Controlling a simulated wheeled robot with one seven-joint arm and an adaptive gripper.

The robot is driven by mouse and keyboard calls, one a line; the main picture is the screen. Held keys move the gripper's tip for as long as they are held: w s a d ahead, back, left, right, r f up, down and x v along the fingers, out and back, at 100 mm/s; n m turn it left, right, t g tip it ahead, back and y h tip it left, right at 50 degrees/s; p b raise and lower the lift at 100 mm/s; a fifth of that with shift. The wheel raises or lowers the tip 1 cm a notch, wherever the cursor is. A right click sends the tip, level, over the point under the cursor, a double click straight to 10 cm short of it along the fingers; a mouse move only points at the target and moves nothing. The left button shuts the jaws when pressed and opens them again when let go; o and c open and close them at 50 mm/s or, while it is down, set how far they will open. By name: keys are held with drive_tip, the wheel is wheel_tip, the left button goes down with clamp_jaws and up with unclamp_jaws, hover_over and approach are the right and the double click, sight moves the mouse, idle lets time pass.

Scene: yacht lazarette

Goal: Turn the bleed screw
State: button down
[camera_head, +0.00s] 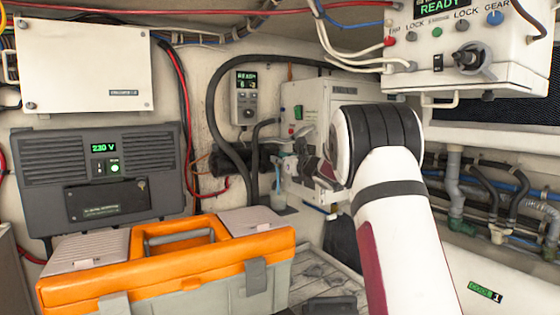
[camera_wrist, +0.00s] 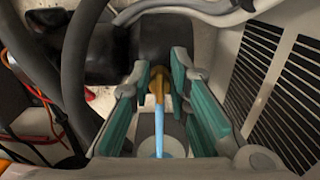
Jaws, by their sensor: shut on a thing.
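The bleed screw appears to be the small brass-coloured piece (camera_wrist: 157,82) at the front of a dark cylindrical body in the wrist view. My gripper (camera_wrist: 160,90) has its teal-padded fingers on either side of this piece and is shut on it. A light blue strip or tube (camera_wrist: 159,138) runs from below the brass piece toward the camera, between the fingers. In the head view my gripper (camera_head: 286,165) reaches left to the dark cylindrical body (camera_head: 236,160). The screw cannot be made out there.
A white box (camera_head: 300,105) stands behind my gripper. A black hose (camera_head: 214,105) loops close on its left. A small clear container (camera_head: 278,201) sits below. An orange and grey toolbox (camera_head: 185,262) fills the front left. A control panel (camera_head: 465,45) hangs at the upper right.

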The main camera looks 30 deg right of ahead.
drive_tip(key=shift+f+m+p, duration=0.45)
drive_tip(key=shift+m+p, duration=0.3)
drive_tip(key=shift+m, duration=5.25)
drive_tip(key=shift+f+m+p, duration=0.4)
drive_tip(key=shift+m+p, duration=0.3)
drive_tip(key=shift+m, duration=5.3)
drive_tip(key=shift+f+m+p, duration=0.45)
drive_tip(key=shift+m+p, duration=0.3)
drive_tip(key=shift+m, duration=5.25)
